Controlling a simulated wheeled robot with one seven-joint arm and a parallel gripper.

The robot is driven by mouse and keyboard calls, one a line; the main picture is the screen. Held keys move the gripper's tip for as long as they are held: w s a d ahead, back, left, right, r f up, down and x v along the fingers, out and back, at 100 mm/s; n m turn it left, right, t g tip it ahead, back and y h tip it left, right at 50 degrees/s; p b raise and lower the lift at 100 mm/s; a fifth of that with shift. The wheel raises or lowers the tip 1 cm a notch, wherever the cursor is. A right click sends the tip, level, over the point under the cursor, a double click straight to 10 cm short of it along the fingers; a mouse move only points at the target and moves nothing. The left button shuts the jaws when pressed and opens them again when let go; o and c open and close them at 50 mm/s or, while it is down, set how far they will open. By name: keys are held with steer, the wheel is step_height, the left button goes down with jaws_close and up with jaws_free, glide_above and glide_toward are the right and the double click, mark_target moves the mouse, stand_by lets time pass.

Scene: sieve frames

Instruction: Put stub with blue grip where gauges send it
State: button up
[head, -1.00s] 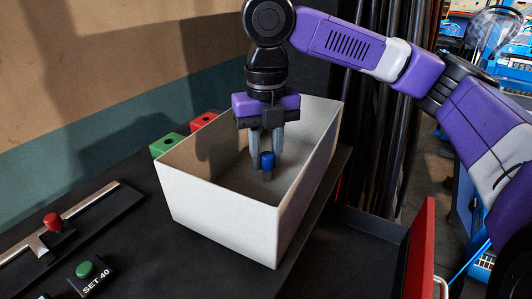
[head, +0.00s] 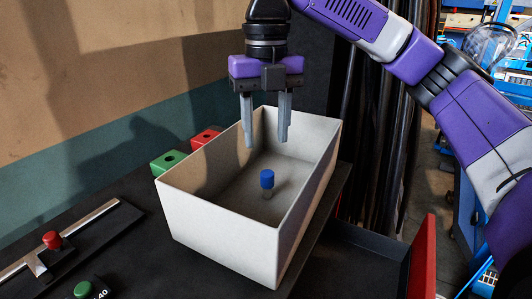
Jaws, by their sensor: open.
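The stub with the blue grip (head: 267,180) stands upright on the floor of a white open box (head: 222,225), near its middle. Its lower part is grey and short. My gripper (head: 265,143) is open and empty, with its fingers apart, above the box and higher than the stub. A green block with a hole (head: 169,162) and a red block with a hole (head: 206,137) sit behind the box on the left. A slide rail with a red knob (head: 52,240) lies at the left. No gauge reading is legible.
A green knob (head: 82,289) beside a label partly cut off, ending in 40, is at the bottom left. An open drawer with a red front (head: 423,258) juts out at the right. The dark bench top (head: 120,215) is clear between rail and box.

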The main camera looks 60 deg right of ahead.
steer(key=shift+r, duration=1.45)
